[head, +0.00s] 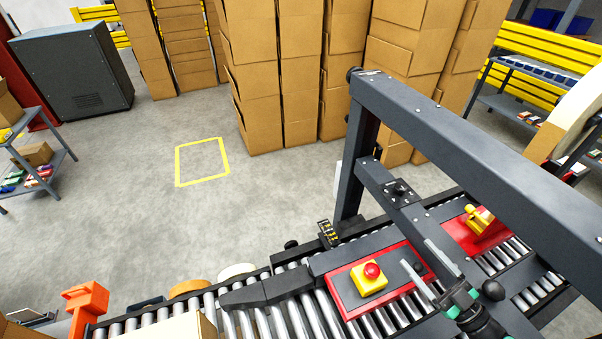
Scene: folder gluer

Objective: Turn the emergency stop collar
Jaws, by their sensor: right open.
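The emergency stop is a red round button (372,271) on a yellow box (367,284). It sits on a red-edged panel (345,299) over the roller conveyor, right of centre near the bottom of the head view. A separate collar cannot be told apart from the button at this size. My right gripper (430,267) comes in from the lower right. It is open and empty, a little to the right of the button and apart from it in the picture. My left gripper is not in view.
A dark gantry frame (470,130) spans above the conveyor rollers (290,315), with a lower crossbar (400,195) behind the button. A second yellow fitting (480,219) stands on another red panel. An orange part (86,300) is at lower left. Stacked cartons (255,75) stand behind; the grey floor is open.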

